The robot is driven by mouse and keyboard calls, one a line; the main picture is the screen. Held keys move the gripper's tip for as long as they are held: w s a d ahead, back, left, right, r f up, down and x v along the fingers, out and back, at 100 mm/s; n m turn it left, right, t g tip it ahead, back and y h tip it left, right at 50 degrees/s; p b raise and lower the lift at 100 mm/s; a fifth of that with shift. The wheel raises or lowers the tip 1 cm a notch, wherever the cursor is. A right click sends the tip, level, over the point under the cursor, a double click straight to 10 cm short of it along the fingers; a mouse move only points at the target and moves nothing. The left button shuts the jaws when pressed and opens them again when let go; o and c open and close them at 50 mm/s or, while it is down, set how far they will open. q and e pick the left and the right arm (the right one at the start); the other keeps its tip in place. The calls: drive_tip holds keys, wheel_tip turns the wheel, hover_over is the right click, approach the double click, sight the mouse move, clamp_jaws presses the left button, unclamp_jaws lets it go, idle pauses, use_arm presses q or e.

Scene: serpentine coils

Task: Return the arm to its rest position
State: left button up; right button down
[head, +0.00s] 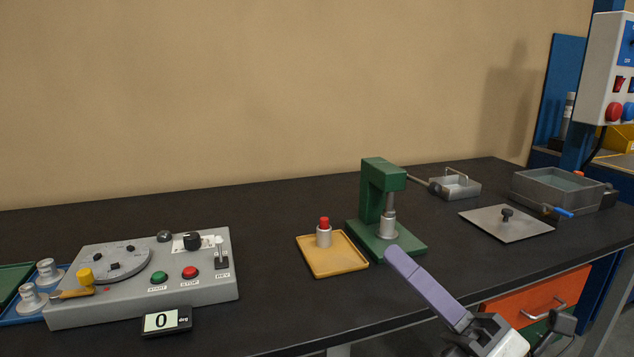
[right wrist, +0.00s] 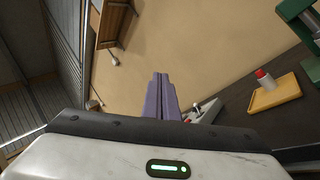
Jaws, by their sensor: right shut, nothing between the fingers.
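My right gripper (head: 400,258) comes in from the lower right in the head view, its purple fingers pressed together and pointing up and left. They are in front of the table's front edge, with the green press behind their tips in the picture. In the right wrist view the purple fingers (right wrist: 161,98) are closed side by side with nothing between them. My left gripper is not in either view.
The dark table (head: 290,310) holds a grey control box (head: 200,290), a yellow tray (head: 335,268) with a red-capped cylinder (head: 324,234), a green press (head: 372,200), a flat metal plate (head: 480,217) and metal bins (head: 540,192). An orange drawer (head: 530,297) is under the right side.

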drive_tip(key=s+d+f+m+h, duration=0.1)
drive_tip(key=d+f+m+h, duration=0.2)
drive_tip(key=f+m+h, duration=0.7)
drive_tip(key=s+d+f+m+h, duration=0.1)
drive_tip(key=d+f+m+h, duration=0.2)
drive_tip(key=f+m, duration=1.15)
drive_tip(key=s+a+f+m+g+h+p, duration=0.1)
drive_tip(key=s+f+m+g, duration=0.6)
drive_tip(key=s+f, duration=1)
wheel_tip(320, 180, down, 4)
drive_tip(key=shift+a+r+m+h, duration=0.2)
drive_tip(key=shift+a+m+h, duration=0.25)
drive_tip(key=shift+m, duration=0.4)
drive_tip(key=shift+d, duration=0.1)
